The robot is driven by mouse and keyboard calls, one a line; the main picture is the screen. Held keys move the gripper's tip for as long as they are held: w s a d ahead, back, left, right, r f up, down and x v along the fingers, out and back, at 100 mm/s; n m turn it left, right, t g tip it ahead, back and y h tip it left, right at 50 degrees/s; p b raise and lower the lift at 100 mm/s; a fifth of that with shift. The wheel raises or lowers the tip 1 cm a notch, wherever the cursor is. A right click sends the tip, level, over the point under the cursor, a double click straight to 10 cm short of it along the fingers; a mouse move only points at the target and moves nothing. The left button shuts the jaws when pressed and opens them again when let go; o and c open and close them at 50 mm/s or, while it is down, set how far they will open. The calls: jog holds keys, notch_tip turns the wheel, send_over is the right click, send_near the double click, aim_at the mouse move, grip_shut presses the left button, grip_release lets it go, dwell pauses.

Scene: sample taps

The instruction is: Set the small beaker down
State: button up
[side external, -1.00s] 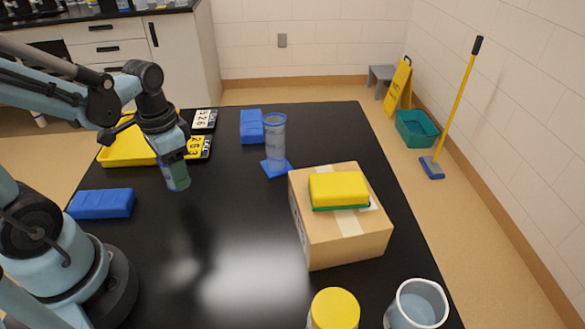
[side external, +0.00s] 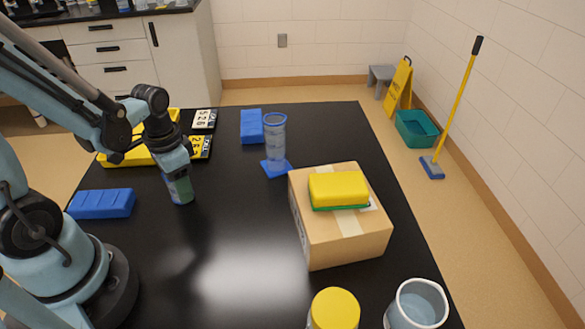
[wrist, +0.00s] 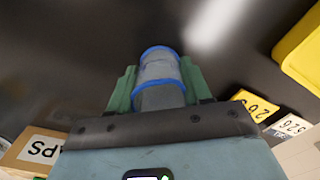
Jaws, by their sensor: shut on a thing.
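The small beaker (side external: 182,191) is a clear, bluish vessel held upright or nearly so over the left half of the black table. In the wrist view the beaker (wrist: 160,66) shows blue bands at its rim and lower down. My gripper (side external: 177,180) is shut on it, with a green finger on each side; the gripper also shows in the wrist view (wrist: 158,88). The beaker's base is close to the table top (side external: 235,235); I cannot tell whether it touches.
A tall blue-rimmed cylinder (side external: 275,140) stands right of the beaker. A cardboard box (side external: 345,240) carries a yellow sponge (side external: 338,188). A yellow tray (side external: 124,158) and number cards (side external: 201,146) lie behind; a blue block (side external: 101,203) lies left. The front middle is clear.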

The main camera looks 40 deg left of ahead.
jog(key=shift+f, duration=0.1)
jog(key=o, duration=1)
jog(key=shift+r, duration=6.05)
jog(key=w+d+t, duration=0.1)
jog(key=d+t, duration=0.1)
jog(key=w+d+n+t, duration=0.1)
jog(key=w+d+t, duration=0.1)
jog(key=w+d+r+t, duration=0.1)
jog(key=w+d+t, duration=0.1)
jog(key=d+t, duration=0.1)
jog(key=shift+n, duration=0.4)
